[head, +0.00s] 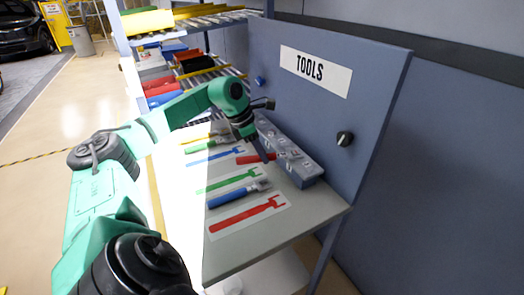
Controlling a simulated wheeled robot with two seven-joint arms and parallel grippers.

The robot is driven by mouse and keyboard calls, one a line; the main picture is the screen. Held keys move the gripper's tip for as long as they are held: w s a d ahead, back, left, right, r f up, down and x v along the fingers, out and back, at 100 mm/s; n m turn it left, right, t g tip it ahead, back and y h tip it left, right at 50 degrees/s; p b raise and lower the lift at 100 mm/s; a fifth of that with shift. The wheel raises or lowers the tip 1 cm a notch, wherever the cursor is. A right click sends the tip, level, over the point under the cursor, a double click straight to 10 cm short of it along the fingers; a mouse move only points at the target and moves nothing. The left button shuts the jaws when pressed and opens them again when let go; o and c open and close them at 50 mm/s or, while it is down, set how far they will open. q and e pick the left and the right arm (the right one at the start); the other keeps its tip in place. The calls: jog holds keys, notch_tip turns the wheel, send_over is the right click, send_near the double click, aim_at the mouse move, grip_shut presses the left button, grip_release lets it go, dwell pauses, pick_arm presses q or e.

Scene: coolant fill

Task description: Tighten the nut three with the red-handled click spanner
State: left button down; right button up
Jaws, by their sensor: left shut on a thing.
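The red-handled click spanner (246,160) is at the bench top, between the blue and green spanner outlines. My left gripper (264,157) is over it, pointing down, and is shut on it near where the red handle ends. The fingers hide part of the spanner, and I cannot tell whether it still touches the bench. Nut three is not in view. My right gripper is not in view.
A blue-handled spanner (238,196) lies between the green outline (229,182) and the red outline (246,214). A grey compartment box (309,172) stands behind, against the upright TOOLS panel (374,90). A roller rack (206,68) stands beyond. The bench's near end (270,246) is clear.

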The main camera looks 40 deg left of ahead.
pick_arm(q)
jog(key=shift+s+d+n+b, duration=0.2)
jog(key=shift+d+n+b, duration=0.25)
jog(key=shift+b, duration=0.4)
jog(key=shift+a+r, duration=0.1)
notch_tip(320, 180, up, 6)
jog(key=p, duration=0.6)
